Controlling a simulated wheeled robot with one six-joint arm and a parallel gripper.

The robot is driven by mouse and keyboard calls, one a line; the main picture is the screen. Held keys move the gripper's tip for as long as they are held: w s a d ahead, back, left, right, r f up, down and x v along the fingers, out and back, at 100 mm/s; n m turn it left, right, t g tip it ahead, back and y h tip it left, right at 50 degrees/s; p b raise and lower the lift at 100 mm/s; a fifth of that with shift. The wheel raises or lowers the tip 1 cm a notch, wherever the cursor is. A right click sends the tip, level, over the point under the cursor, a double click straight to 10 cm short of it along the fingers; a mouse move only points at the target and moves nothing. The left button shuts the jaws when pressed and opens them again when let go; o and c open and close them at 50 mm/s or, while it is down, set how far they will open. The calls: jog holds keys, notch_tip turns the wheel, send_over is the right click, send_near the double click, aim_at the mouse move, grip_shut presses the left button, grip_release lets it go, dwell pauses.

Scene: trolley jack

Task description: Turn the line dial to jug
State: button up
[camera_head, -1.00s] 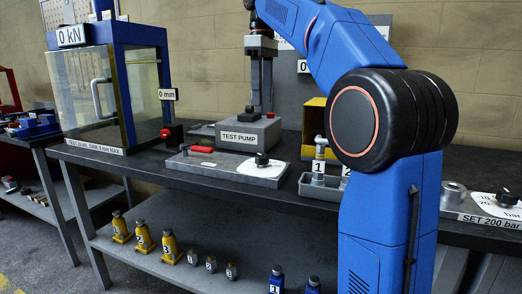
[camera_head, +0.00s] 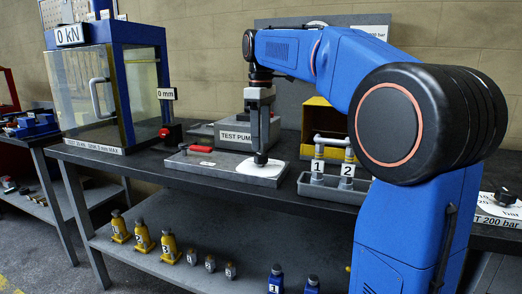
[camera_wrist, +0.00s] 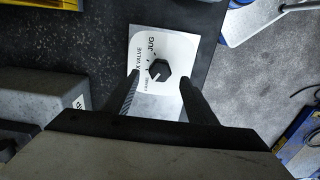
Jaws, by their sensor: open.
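The line dial (camera_wrist: 159,69) is a small black faceted knob on a white plate (camera_wrist: 180,45). The plate reads "JUG" at one side, with "VALVE" and smaller lettering along its left. A white mark on the knob points to the lower left in the wrist view, away from "JUG". My gripper (camera_wrist: 160,78) is open, with one finger on each side of the knob; contact cannot be told. In the head view my gripper (camera_head: 260,157) points down over the plate (camera_head: 262,170) and mostly hides the knob.
The test pump (camera_head: 232,134) stands just behind my gripper. A tray (camera_head: 335,188) with fittings marked 1 and 2 is to the right. A red-handled item (camera_head: 201,149) lies to the left. The bench edge (camera_head: 230,188) is close in front of the dial.

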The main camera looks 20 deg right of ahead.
aim_at(261, 154)
jog(key=shift+f, duration=2.05)
jog(key=c, duration=1.1)
